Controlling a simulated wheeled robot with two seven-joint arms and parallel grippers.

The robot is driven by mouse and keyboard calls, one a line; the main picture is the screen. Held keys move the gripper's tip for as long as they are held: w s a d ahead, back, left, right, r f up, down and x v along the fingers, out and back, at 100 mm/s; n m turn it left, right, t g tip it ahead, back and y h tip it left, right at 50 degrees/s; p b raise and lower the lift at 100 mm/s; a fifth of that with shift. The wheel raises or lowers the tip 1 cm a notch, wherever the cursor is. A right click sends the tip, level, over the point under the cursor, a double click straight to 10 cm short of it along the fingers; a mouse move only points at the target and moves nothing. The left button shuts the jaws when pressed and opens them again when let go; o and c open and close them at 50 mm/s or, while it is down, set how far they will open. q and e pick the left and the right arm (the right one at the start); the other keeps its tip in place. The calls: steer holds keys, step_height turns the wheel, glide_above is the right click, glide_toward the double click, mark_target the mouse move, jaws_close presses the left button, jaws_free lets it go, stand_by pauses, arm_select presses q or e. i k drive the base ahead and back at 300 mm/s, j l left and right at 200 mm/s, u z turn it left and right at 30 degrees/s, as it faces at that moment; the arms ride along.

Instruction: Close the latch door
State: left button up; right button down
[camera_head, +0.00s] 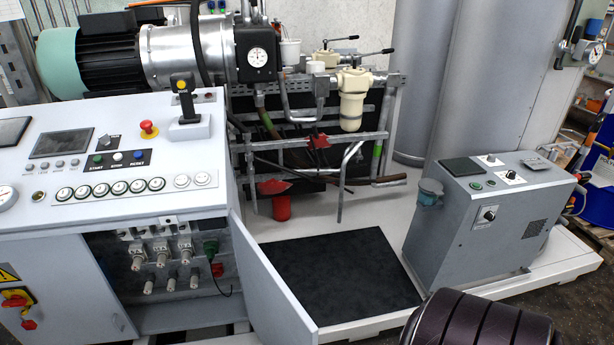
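The latch door (268,285) is a grey-white panel on the front of the control console (130,205). It stands open, swung outward from the right edge of a cabinet opening. Inside the opening (165,262) several grey connectors, a green plug and a black cable show. The door's lower end is near the bottom edge of the picture. Neither of my grippers is in view, and nothing is seen touching the door.
A dark mat (340,275) lies on the white platform right of the door. A grey control box (485,220) stands further right. A dark ribbed rounded shape (480,325) fills the bottom right; I cannot tell what it is. A joystick (185,105) stands on the console.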

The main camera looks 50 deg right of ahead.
mark_target(276, 317)
steer(key=l, duration=0.55)
steer(key=k+l+u, duration=0.1)
steer(key=l, duration=0.5)
steer(key=k+l, duration=0.1)
steer(key=l, duration=0.45)
steer(key=k+l+u, duration=0.1)
steer(key=l, duration=0.45)
